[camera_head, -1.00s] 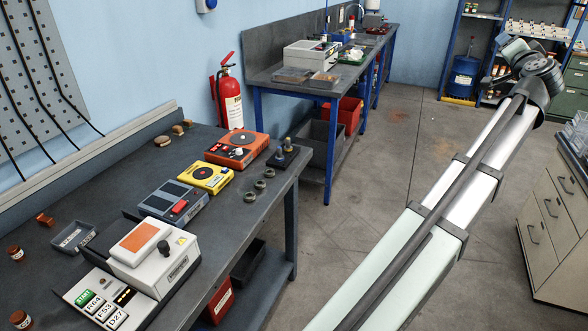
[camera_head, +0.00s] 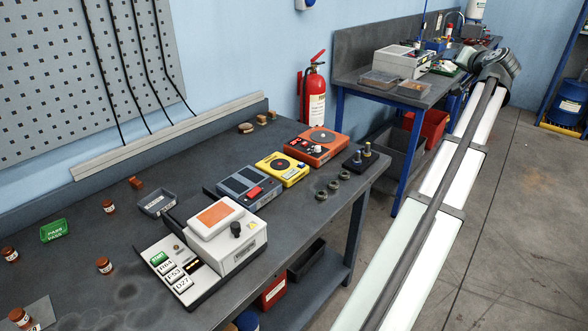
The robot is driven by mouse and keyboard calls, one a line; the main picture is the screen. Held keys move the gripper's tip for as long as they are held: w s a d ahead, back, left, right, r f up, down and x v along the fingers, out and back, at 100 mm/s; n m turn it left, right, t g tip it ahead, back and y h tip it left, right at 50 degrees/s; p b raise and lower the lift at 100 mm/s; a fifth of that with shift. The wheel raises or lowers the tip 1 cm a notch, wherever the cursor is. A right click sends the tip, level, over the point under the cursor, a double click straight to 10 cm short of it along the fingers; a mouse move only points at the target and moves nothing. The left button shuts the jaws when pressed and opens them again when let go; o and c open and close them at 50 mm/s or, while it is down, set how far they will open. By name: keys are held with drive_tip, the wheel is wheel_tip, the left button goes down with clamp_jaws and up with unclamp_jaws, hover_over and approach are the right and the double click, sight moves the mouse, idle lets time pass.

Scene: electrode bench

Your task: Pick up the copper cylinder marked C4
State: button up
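Several small copper-brown cylinders with pale label bands stand on the left part of the dark bench (camera_head: 90,245). One cylinder (camera_head: 108,207) is near the grey tray, one (camera_head: 104,265) is nearer the front, one (camera_head: 11,255) is at the left edge, and one (camera_head: 20,318) is at the bottom left corner. Their marks are too small to read, so I cannot tell which is C4. My arm runs up the right side, well away from them. My gripper does not show.
A white device (camera_head: 228,245) with a label panel stands mid-bench. A green PASS block (camera_head: 54,230) and small grey tray (camera_head: 157,203) lie left of it. Blue-grey, yellow (camera_head: 282,169) and orange (camera_head: 317,146) devices stand to the right. The bench front-left has free room.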

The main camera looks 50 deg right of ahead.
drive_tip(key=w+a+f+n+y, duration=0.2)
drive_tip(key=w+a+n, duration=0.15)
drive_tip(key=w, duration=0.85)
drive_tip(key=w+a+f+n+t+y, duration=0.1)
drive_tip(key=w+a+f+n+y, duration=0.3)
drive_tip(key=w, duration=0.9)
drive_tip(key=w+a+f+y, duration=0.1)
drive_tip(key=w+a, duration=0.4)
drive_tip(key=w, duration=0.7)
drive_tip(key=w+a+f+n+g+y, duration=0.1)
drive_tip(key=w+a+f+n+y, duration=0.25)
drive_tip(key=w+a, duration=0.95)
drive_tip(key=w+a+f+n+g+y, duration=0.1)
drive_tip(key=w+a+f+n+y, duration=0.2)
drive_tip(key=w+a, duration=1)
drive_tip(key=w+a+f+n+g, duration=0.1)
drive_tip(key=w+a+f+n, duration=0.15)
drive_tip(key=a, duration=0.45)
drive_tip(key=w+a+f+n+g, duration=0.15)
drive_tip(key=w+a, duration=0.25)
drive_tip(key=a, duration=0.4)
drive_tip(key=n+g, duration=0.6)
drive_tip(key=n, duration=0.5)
hover_over(7, 250)
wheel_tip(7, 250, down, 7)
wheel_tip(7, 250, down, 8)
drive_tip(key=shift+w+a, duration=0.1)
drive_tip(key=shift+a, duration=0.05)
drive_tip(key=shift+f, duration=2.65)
